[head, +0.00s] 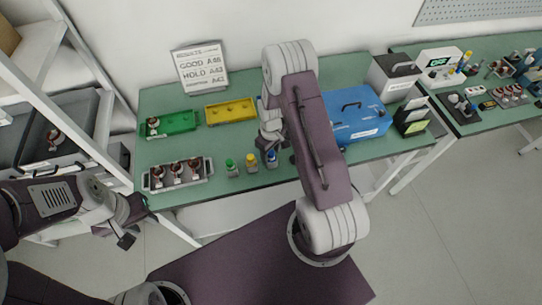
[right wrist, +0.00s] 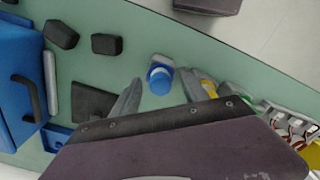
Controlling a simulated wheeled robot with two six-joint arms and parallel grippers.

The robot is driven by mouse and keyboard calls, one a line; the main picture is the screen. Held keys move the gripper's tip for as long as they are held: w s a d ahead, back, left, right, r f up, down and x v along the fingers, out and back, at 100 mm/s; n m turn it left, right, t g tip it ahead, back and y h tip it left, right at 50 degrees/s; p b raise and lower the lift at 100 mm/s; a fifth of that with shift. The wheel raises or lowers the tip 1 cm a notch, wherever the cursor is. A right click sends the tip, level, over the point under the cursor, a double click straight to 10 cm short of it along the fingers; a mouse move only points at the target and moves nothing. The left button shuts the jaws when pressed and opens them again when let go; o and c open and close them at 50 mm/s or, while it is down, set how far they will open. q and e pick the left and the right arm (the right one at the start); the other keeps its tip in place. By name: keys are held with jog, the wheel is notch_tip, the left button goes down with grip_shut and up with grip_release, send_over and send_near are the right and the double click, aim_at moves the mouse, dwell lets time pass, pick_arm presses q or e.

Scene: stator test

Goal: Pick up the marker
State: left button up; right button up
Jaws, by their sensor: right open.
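Three small bottle-shaped markers stand upright near the front edge of the green bench in the head view: one with a green cap (head: 231,168), one with a yellow cap (head: 251,162) and one with a blue cap (head: 271,158). The blue-capped marker (right wrist: 160,79) lies between the fingertips of my open right gripper (right wrist: 160,88) in the right wrist view, with no clear contact. In the head view my right arm partly hides that gripper (head: 268,138). My left gripper (head: 122,236) hangs off the bench at the left; its jaw opening is unclear.
A rack of copper-wound parts (head: 178,175) stands left of the markers. Green (head: 170,123) and yellow (head: 231,110) trays lie behind. A blue case (head: 357,115) stands right; dark blocks (right wrist: 106,44) and a dark flat piece (right wrist: 93,101) lie between it and the blue-capped marker.

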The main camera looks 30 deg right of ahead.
grip_shut()
notch_tip(320, 180, up, 4)
jog(key=shift+s+r+b, duration=0.15)
jog(key=shift+r+b, duration=0.05)
jog(key=shift+b, duration=0.4)
jog(key=s+r+b, duration=0.1)
jog(key=s+r, duration=0.5)
jog(key=s, duration=0.5)
jog(key=shift+s+d+r, duration=0.15)
jog(key=shift+d+r, duration=0.1)
jog(key=shift+r, duration=0.1)
